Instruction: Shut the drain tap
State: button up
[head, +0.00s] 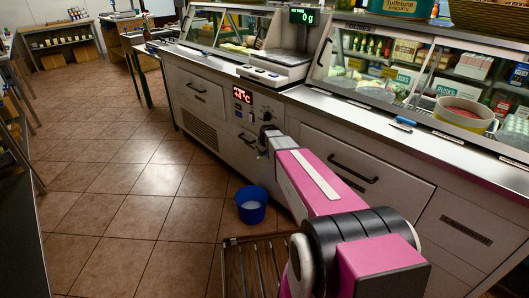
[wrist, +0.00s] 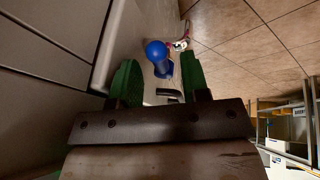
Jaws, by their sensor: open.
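My gripper (head: 264,138) is at the front of the white counter (head: 205,118), just below the control panel, in the head view. In the wrist view my gripper (wrist: 158,78) is open, with its green pads apart. A rounded blue knob-like thing (wrist: 157,49) with more blue below it shows between the pads. I cannot tell for sure whether it is the tap's handle. A dark handle-like bar (wrist: 170,94) lies close by. The tap cannot be made out in the head view, where my arm covers part of the counter front. Contact is not clear.
A blue bucket (head: 251,204) with pale contents stands on the tiled floor by the counter. A slatted wooden rack (head: 256,262) is nearer me. A drawer handle (head: 339,168) sticks out right of my arm. The floor to the left (head: 130,185) is clear.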

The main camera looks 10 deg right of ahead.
jog(key=v, duration=1)
jog(key=shift+r, duration=0.15)
